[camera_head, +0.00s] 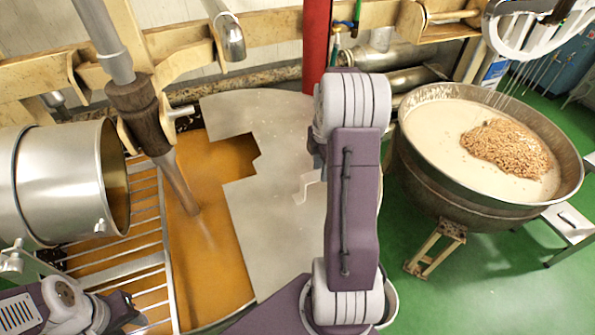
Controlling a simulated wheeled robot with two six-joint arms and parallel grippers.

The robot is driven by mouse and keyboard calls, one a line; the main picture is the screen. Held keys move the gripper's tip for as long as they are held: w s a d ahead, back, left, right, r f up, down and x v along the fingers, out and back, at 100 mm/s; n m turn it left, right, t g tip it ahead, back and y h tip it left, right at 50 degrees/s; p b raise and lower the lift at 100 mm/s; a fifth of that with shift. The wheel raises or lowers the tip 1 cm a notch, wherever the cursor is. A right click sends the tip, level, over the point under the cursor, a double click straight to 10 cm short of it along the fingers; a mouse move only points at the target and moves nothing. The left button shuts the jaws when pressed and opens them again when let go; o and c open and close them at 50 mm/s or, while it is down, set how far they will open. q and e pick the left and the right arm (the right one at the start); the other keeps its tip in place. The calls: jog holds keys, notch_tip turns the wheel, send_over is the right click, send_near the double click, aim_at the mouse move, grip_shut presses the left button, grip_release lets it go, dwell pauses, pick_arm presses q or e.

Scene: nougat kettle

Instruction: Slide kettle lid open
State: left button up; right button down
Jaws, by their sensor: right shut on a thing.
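The kettle lid (275,125) is a flat grey plate with a stepped notch in its left edge. It covers the right part of the kettle, and the left part is open, showing orange-brown mass (215,250). My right arm crosses the lid, and my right gripper (316,158) is at the lid's right side, shut on the lid. Its fingertips and the gripped part are mostly hidden by the arm. A thin, pale bent handle (306,188) shows just below it. My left gripper (125,312) is at the bottom left, partly visible, away from the lid; its jaws are unclear.
A stirring shaft (178,180) dips into the mass. A metal grate (125,270) and a steel drum (60,180) lie to the left. A round bowl (420,185) with cream mass and nuts stands right. A red post (316,45) rises behind the lid.

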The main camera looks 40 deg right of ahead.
jog(key=shift+s+d+p, duration=0.15)
jog(key=shift+s+d, duration=0.15)
jog(key=shift+d, duration=0.7)
jog(key=shift+s+d+p, duration=0.15)
jog(key=shift+s+d, duration=0.1)
jog(key=shift+d, duration=0.75)
jog(key=c, duration=0.9)
grip_release()
jog(key=shift+a, duration=0.1)
jog(key=shift+w+r, duration=0.1)
jog(key=shift+r, duration=0.1)
notch_tip(320, 180, up, 9)
jog(key=shift+f+b, duration=0.15)
jog(key=shift+b, duration=0.75)
